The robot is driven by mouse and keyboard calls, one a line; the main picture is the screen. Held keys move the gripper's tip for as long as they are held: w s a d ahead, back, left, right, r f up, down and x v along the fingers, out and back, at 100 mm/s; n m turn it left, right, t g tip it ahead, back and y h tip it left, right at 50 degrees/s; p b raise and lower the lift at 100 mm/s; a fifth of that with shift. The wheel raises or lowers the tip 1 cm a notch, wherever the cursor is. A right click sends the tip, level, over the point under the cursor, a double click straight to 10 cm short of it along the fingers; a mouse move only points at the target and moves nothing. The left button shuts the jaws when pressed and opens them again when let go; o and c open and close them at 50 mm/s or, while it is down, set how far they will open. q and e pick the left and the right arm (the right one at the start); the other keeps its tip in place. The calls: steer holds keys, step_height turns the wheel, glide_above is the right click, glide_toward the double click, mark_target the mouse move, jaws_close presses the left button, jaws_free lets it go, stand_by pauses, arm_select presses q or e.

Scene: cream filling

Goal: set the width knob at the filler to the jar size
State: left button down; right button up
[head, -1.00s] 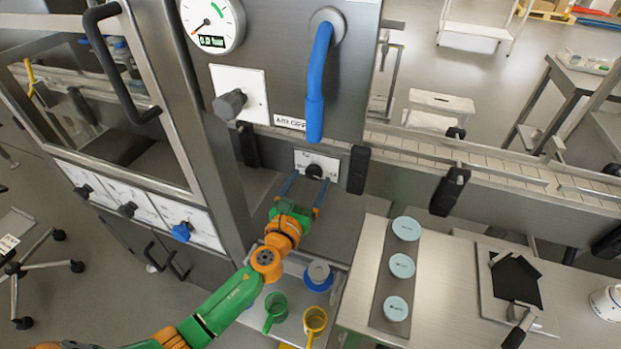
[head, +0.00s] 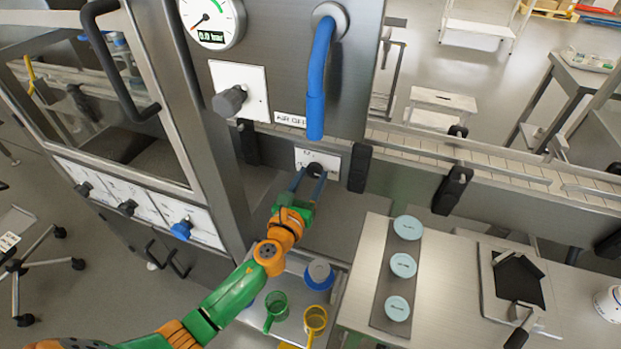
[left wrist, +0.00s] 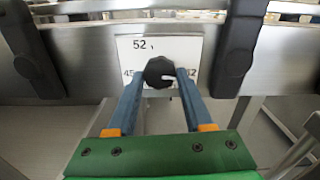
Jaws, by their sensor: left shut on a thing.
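The width knob (left wrist: 158,72) is a small black knob on a white plate (left wrist: 185,47) fixed to the conveyor's side rail. In the left wrist view the plate reads "52" above the knob and a partly hidden "45" at its left. The knob also shows in the head view (head: 314,169), where it is small. My left gripper (head: 309,174) reaches it from below, and its two blue fingers (left wrist: 160,84) are shut on the knob from both sides. The fingers hide part of the plate. The knob's pointer is too unclear to read. My right gripper is not in view.
Black brackets (head: 359,168) flank the plate on the rail. Above are a grey knob (head: 230,100), a gauge (head: 209,22) and a blue hose (head: 318,80). Several light-blue lids (head: 403,265) lie on the right table. Colored cups (head: 315,319) stand below the arm.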

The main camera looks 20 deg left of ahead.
arm_select(q)
steer(key=n+b, duration=0.1)
steer(key=n, duration=0.4)
steer(key=shift+n, duration=0.4)
steer(key=n, duration=0.5)
steer(key=shift+r+n, duration=0.1)
steer(key=shift+n, duration=0.2)
steer(key=n, duration=1.1)
steer(key=shift+r, duration=0.2)
steer(key=shift+n, duration=0.3)
steer(key=c, duration=0.7)
jaws_free()
steer(key=o, duration=0.3)
steer(key=shift+w+d, duration=0.1)
steer(key=shift+o, duration=0.5)
steer(key=shift+f, duration=0.15)
